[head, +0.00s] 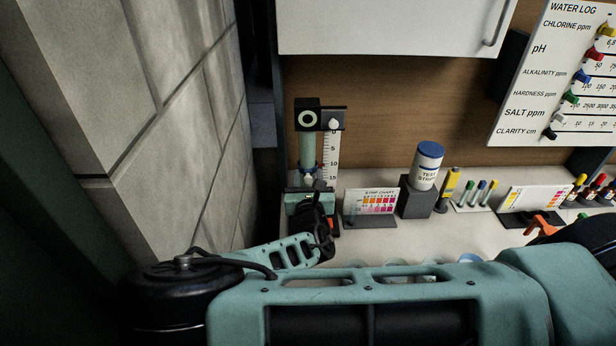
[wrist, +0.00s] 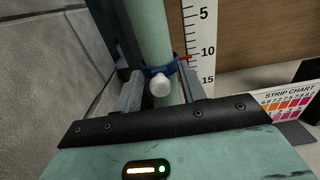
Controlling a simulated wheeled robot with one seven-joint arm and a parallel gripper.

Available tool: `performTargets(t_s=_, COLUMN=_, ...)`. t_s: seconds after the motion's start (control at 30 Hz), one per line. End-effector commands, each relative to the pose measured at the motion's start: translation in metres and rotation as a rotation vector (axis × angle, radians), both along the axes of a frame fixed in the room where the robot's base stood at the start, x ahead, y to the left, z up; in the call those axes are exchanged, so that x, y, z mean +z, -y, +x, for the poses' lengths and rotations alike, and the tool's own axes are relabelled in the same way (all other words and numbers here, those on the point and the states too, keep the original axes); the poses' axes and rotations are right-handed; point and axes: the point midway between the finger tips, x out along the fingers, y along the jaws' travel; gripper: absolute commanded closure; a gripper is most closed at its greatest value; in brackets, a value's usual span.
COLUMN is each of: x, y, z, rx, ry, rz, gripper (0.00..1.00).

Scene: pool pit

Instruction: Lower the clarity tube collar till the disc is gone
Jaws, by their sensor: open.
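The clarity tube (head: 307,148) is pale green and stands upright at the back left of the counter. A black cap with a pale green ring (head: 307,117) tops it. A white scale (head: 331,155) stands beside it. In the wrist view a blue collar (wrist: 153,70) wraps the tube, with a white knob (wrist: 160,86) facing me and a red pointer (wrist: 194,58) just below the 10 mark. My gripper (wrist: 161,92) is open, one finger on each side of the knob. It also shows below the collar in the head view (head: 310,186). I cannot make out the disc.
A strip chart (head: 371,203), a test strips jar (head: 427,165) on a grey block and several small vials stand to the right. A grey tiled wall (head: 190,120) is close on the left. A white cabinet (head: 390,25) and the water log board (head: 560,75) are above.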

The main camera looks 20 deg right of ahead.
Motion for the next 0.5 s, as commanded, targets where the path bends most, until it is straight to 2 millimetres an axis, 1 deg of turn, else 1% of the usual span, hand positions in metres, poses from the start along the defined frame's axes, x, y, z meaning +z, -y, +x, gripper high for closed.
performTargets(t_s=0.2, x=-0.0002, y=-0.0002, z=0.0004, rx=0.001, ry=0.0, rz=0.0, gripper=0.6)
performTargets(t_s=0.23, x=-0.0002, y=-0.0002, z=0.0003, rx=0.001, ry=0.0, rz=0.0, gripper=0.62)
performTargets(t_s=0.27, x=-0.0002, y=-0.0002, z=0.0003, rx=0.001, ry=0.0, rz=0.0, gripper=0.71)
performTargets(t_s=0.3, x=-0.0002, y=-0.0002, z=0.0003, rx=0.0, ry=0.0, rz=0.0, gripper=0.82)
performTargets(t_s=0.37, x=-0.0002, y=-0.0003, z=0.0002, rx=0.001, ry=0.0, rz=0.0, gripper=0.98)
performTargets(t_s=0.4, x=-0.0002, y=-0.0003, z=0.0002, rx=0.0, ry=0.0, rz=0.0, gripper=1.0)
performTargets(t_s=0.5, x=-0.0005, y=-0.0003, z=0.0001, rx=0.0, ry=0.0, rz=0.0, gripper=1.0)
